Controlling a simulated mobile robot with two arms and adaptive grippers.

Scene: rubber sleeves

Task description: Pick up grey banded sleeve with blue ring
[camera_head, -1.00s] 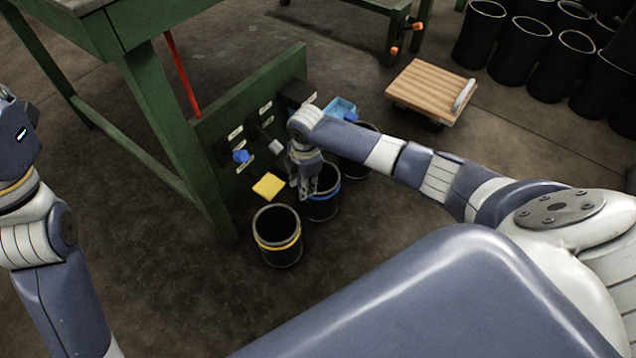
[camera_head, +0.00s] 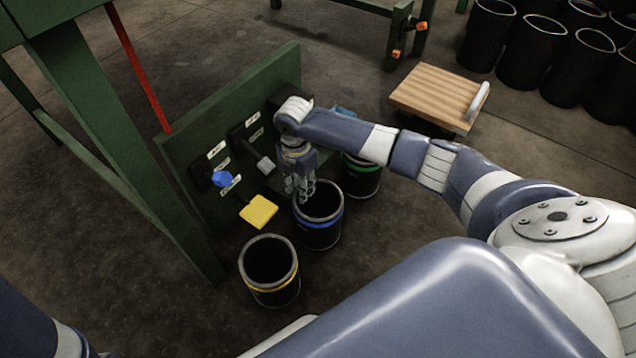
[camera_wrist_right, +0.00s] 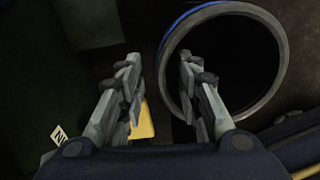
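A dark cylindrical bin with a blue ring (camera_head: 320,237) and a grey rim stands on the floor. It also shows in the right wrist view (camera_wrist_right: 225,9), with a dark interior. I cannot make out a separate grey banded sleeve; whether this ringed cylinder is the one named is unclear. My right gripper (camera_head: 302,194) points down at the bin's back-left rim in the head view. My left gripper is out of view.
A yellow-banded bin (camera_head: 270,275) stands in front and a green-banded bin (camera_head: 361,180) behind. A green panel (camera_head: 240,110) carries labels, a blue knob (camera_head: 222,179), a grey knob (camera_head: 265,165) and a yellow square (camera_head: 258,211). A wooden-topped cart (camera_head: 437,95) stands behind.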

